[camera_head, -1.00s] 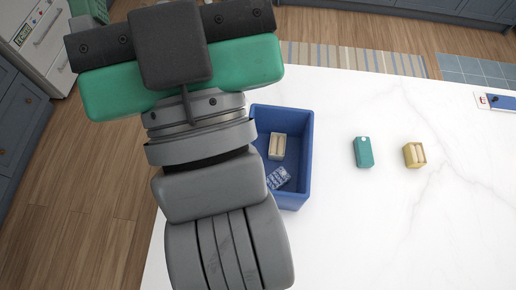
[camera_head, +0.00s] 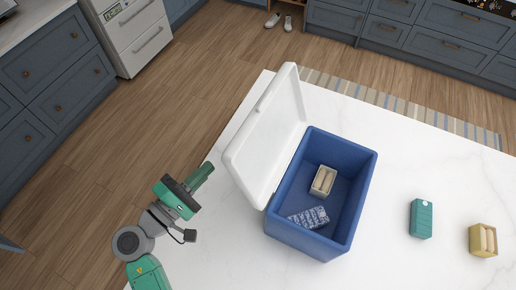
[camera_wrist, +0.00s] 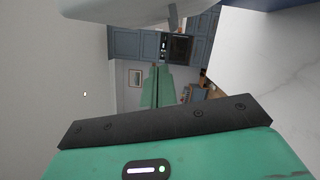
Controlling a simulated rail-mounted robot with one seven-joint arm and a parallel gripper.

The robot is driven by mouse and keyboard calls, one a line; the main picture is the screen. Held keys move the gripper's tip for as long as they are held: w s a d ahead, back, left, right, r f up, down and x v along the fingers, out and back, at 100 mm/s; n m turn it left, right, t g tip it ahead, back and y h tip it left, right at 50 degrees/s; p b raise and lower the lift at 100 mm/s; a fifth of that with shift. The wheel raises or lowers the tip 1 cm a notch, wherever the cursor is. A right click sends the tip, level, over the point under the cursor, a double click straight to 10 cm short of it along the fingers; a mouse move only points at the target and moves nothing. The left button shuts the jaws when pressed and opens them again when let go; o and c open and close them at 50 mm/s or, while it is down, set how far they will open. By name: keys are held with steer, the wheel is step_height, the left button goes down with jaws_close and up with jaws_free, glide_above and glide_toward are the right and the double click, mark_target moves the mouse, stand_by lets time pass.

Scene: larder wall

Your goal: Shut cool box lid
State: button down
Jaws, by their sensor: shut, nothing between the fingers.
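The blue cool box (camera_head: 355,205) stands on the white counter, its top open. Its white lid (camera_head: 265,135) is raised along the box's left side and leans outward to the left. Inside the box are a small cream carton with pale pieces (camera_head: 323,181) and a blue patterned packet (camera_head: 309,218). My gripper (camera_head: 207,169) is shut and empty, left of the lid and apart from it in the head view. In the wrist view its green fingers (camera_wrist: 157,88) are together, and a pale edge that looks like the lid (camera_wrist: 140,8) crosses the top.
A teal box (camera_head: 421,219) and a yellow carton (camera_head: 482,240) stand on the counter (camera_head: 390,125) right of the cool box. The counter's left edge runs near my gripper. Wooden floor lies beyond it, with blue cabinets (camera_head: 60,85) farther back.

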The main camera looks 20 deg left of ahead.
steer(key=p, duration=0.2)
glide_toward(267, 133)
steer(key=w+a, duration=0.4)
steer(key=w, duration=0.1)
steer(key=d+p, duration=0.1)
steer(key=d, duration=0.2)
steer(key=shift+d, duration=0.4)
steer(key=shift+s+d, duration=0.1)
steer(key=shift+d, duration=0.05)
steer(key=shift+d+r, duration=0.1)
